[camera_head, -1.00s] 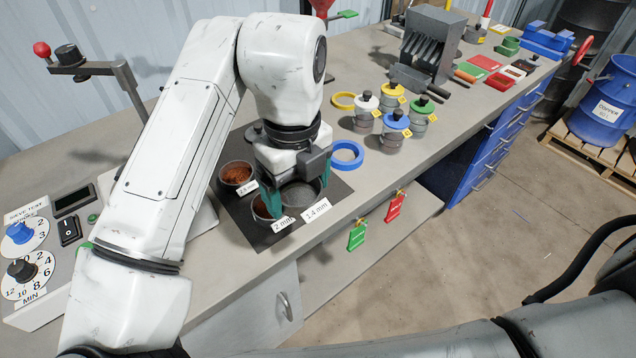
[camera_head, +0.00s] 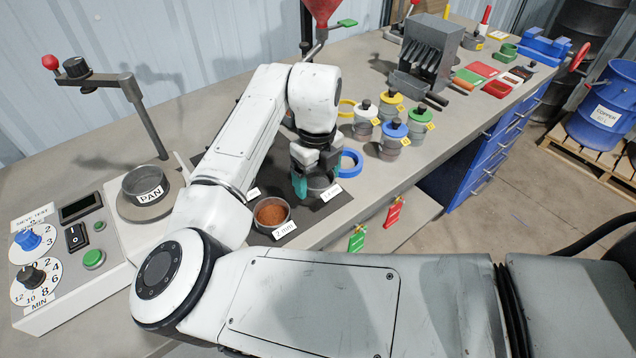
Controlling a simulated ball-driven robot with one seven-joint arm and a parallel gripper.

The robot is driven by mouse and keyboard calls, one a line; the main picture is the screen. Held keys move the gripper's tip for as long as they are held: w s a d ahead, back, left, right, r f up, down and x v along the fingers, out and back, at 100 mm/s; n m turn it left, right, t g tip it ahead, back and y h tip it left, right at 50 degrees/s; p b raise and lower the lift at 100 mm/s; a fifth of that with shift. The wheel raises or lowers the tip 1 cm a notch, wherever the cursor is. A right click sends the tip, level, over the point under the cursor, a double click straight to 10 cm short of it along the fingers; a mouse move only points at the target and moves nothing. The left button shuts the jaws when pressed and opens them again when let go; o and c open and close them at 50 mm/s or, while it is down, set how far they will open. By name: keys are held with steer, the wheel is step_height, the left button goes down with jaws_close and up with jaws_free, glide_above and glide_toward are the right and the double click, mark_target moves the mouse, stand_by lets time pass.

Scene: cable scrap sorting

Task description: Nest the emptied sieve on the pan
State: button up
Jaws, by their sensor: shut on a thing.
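The pan (camera_head: 146,187) is a dark round dish with a PAN label. It stands upright on the round plate of the sieve shaker at the left. My gripper (camera_head: 318,186), with green-teal fingers, is low over the dark mat, right of the copper-filled dish. It is shut on a grey round sieve (camera_head: 321,181), partly hidden by the fingers and wrist. Whether the sieve touches the mat or something under it cannot be told. The sieve and the pan are well apart, with my arm between them.
A dish of copper granules (camera_head: 271,213), labelled 2 mm, stands on the dark mat (camera_head: 338,201). A blue ring (camera_head: 349,164) and several lidded jars (camera_head: 391,140) stand to the right. The shaker's control panel (camera_head: 62,262) and upright post (camera_head: 146,120) flank the pan.

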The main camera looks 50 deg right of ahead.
mark_target(318, 182)
steer(key=shift+d+f+p, duration=0.15)
steer(key=shift+f+p, duration=0.1)
steer(key=shift+f, duration=0.6)
steer(key=shift+d+f+p, duration=0.1)
steer(key=shift+f+p, duration=0.15)
steer(key=shift+f, duration=0.55)
steer(key=shift+f, duration=0.1)
steer(key=o, duration=1)
steer(key=shift+f, duration=0.1)
steer(key=shift+w+b, duration=0.1)
steer(key=shift+b, duration=0.2)
step_height(318, 182, up, 11)
steer(key=shift+w+a+f+b, duration=0.1)
steer(key=shift+a+b, duration=0.05)
steer(key=shift+b, duration=0.3)
